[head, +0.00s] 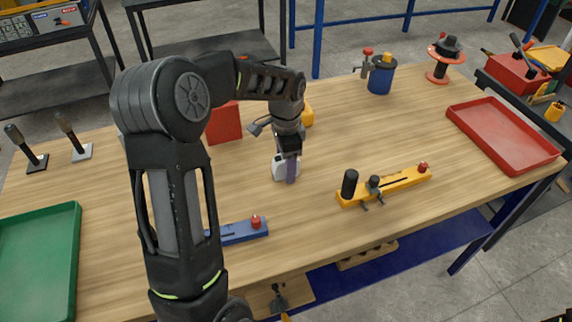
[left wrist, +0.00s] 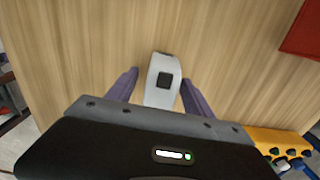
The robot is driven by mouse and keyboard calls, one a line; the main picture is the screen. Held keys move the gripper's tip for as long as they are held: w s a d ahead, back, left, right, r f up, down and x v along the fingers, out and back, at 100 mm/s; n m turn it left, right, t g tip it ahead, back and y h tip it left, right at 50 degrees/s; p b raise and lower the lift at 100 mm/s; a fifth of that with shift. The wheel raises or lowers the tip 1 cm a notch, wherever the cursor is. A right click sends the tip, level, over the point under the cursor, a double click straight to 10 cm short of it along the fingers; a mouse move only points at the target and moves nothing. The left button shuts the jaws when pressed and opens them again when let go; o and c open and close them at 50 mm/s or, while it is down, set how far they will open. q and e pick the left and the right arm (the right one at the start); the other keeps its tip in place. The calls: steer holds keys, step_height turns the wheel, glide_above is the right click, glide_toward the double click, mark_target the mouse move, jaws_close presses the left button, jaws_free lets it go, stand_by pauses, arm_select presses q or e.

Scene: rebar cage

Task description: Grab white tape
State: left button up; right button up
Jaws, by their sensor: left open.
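The white tape (head: 279,168) stands on the wooden table near its middle in the head view, partly hidden by my left gripper. In the left wrist view the white tape (left wrist: 161,78) is a pale rounded piece with a dark square hole, lying between the two purple fingers. My left gripper (head: 291,172) reaches down at the tape from above. In the left wrist view the left gripper (left wrist: 157,88) is open, with a finger on each side of the tape and small gaps visible. My right gripper is not in view.
A red block (head: 224,124) and a yellow object (head: 307,116) are close behind. A yellow bar fixture (head: 400,182) is to the right and a blue one (head: 240,232) in front. A green tray (head: 66,262) and a red tray (head: 505,135) lie at the table's ends.

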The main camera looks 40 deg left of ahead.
arm_select(q)
steer(key=shift+c, duration=0.6)
jaws_close()
stand_by(0.3)
